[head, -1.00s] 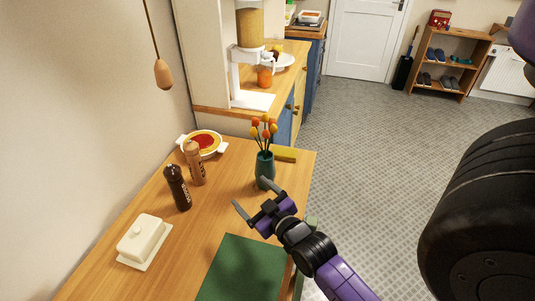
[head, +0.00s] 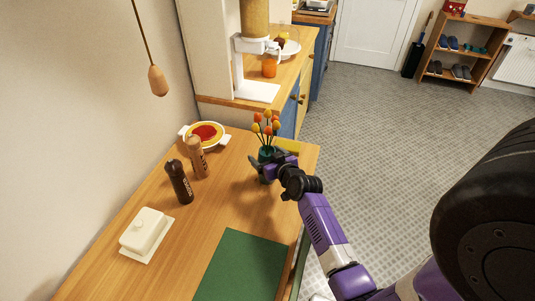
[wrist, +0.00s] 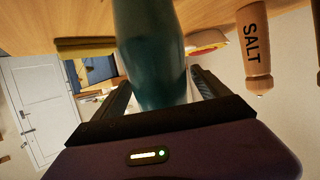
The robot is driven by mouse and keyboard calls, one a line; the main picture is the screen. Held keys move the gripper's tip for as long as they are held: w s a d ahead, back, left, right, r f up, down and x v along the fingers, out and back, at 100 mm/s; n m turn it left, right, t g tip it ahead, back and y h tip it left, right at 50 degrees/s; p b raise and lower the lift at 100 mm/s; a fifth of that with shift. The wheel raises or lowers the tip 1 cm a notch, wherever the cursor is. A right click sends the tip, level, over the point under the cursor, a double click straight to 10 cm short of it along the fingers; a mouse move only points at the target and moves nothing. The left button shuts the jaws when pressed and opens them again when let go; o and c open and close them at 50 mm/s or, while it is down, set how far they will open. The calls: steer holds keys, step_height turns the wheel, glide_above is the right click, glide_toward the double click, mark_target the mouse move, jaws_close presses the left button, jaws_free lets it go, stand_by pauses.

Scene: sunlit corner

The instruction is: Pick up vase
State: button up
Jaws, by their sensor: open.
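The vase (head: 266,153) is dark teal and holds several orange and yellow flowers. It stands upright near the far right edge of the wooden table, partly hidden by my gripper in the head view. My gripper (head: 266,170) is open at the vase, with a finger showing on its left side. In the wrist view the vase (wrist: 150,55) is large and close, between the two fingers of my gripper (wrist: 158,92). I cannot tell whether either finger touches it.
A wooden salt mill (head: 197,158) and a dark mill (head: 179,182) stand to the left. A white butter dish (head: 147,235), a green mat (head: 240,266) and a dish with red filling (head: 205,134) are on the table. A yellow object (head: 288,146) lies behind the vase.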

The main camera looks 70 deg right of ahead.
steer(key=shift+x, duration=0.9)
jaws_close()
steer(key=shift+r, duration=0.15)
